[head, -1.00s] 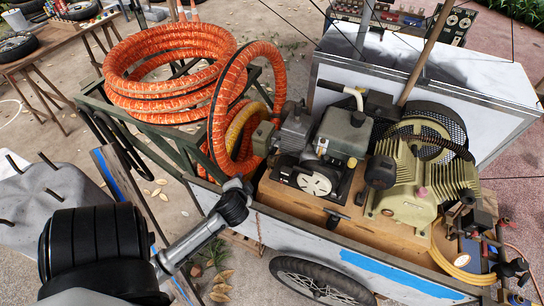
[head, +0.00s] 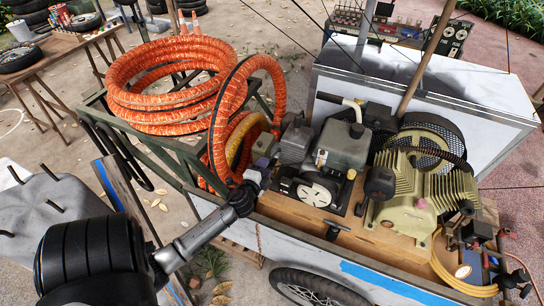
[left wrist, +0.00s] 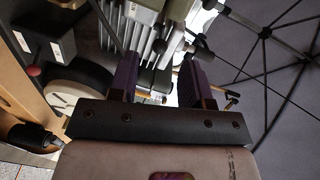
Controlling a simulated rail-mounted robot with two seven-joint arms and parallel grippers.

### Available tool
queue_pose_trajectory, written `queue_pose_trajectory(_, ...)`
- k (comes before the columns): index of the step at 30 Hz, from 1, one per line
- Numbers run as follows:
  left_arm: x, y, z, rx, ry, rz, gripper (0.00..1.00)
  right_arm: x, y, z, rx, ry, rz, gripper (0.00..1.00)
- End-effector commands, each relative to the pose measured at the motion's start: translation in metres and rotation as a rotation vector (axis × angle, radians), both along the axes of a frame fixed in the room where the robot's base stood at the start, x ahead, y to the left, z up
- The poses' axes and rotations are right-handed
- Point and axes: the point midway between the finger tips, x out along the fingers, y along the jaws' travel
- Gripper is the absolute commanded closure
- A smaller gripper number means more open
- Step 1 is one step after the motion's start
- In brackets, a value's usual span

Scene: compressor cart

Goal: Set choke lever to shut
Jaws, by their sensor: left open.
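The engine (head: 318,188) with its round white recoil cover sits on the wooden cart deck. My left gripper (head: 261,166) is at the engine's left side, near its grey finned block (head: 294,141). In the left wrist view my left gripper (left wrist: 160,78) is open, its two purple fingers on either side of a gap. A thin brass-coloured rod (left wrist: 150,95) shows in that gap, and a small dark-tipped lever (left wrist: 232,97) shows just right of the right finger. I cannot tell for sure which is the choke lever, or whether a finger touches it. My right gripper is not in view.
Coiled orange hoses (head: 165,85) lie on the green stand left of the engine, one loop close to my left gripper. The finned compressor (head: 415,190) is to the right. The white cart wall (head: 340,262) runs along the near side. A white box (head: 420,85) stands behind.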

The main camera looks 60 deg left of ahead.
Motion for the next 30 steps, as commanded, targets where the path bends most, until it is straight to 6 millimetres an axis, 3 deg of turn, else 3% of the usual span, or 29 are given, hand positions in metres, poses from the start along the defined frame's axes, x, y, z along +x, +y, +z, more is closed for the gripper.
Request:
queue_pose_trajectory(6,0.029,0.023,-0.004,0.001,-0.001,0.001,0.56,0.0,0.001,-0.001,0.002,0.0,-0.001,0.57)
queue_pose_trajectory(12,0.045,0.037,-0.007,-0.001,0.0,0.001,0.56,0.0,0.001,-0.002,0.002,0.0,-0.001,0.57)
queue_pose_trajectory(27,0.053,0.043,-0.007,-0.001,0.0,0.001,0.56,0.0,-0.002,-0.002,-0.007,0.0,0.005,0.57)
queue_pose_trajectory(30,0.053,0.043,-0.007,-0.001,0.0,0.001,0.63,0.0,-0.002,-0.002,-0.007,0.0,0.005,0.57)
